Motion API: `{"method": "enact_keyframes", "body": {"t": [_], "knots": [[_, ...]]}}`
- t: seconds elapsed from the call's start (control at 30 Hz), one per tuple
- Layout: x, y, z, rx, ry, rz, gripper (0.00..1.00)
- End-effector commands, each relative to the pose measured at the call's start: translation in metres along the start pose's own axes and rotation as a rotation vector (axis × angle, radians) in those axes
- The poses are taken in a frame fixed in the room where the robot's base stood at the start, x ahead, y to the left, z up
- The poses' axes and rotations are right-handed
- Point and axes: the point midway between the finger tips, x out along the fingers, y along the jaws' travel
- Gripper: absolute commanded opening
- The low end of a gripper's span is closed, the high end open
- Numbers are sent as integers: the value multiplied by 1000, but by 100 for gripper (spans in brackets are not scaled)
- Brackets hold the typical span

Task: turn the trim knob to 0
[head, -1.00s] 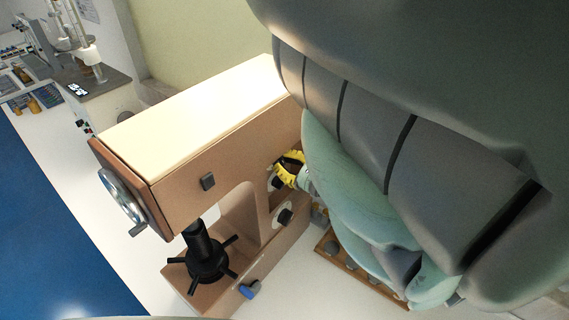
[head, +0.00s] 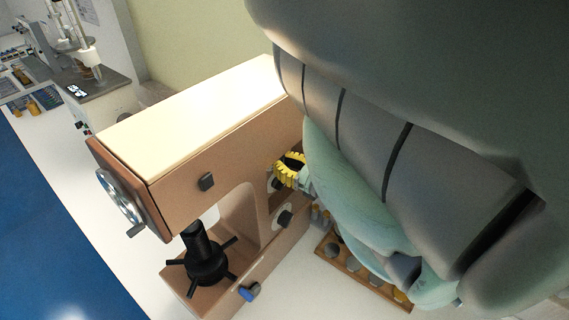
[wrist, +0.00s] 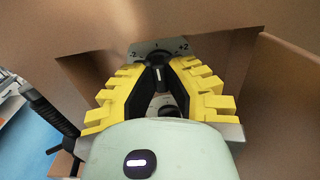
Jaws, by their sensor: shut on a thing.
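My gripper (wrist: 157,88) has yellow toothed fingers and is shut on a black knob (wrist: 157,74) with a white pointer line. The line points nearly straight up in the wrist view, towards a pale scale plate (wrist: 138,50) with small marks. I take this knob for the trim knob; its label is not readable. In the head view my gripper (head: 288,172) is at the upper of two knobs on the side of the brown tester (head: 228,160); the fingers partly hide that knob.
A lower black knob (head: 285,218) sits just below the gripper. A blue-tipped lever (head: 249,291) juts from the base, and a black spoked handwheel (head: 205,262) stands in front. A wooden tray (head: 350,265) with round pieces lies under my arm.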

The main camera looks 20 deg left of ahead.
Motion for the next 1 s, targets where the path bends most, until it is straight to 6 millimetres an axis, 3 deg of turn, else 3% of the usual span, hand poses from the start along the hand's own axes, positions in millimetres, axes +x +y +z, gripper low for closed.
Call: {"method": "enact_keyframes", "body": {"t": [0.23,0.27,0.37,0.67,0.87,1.0], "knots": [[0,0,-1,0,4,-2,0],[0,0,-1,0,4,-2,16],[0,0,-1,0,3,-2,26],[-2,0,0,-1,2,-1,26],[-22,-1,-1,3,3,-3,26],[-52,-2,-1,-1,5,-4,26]]}}
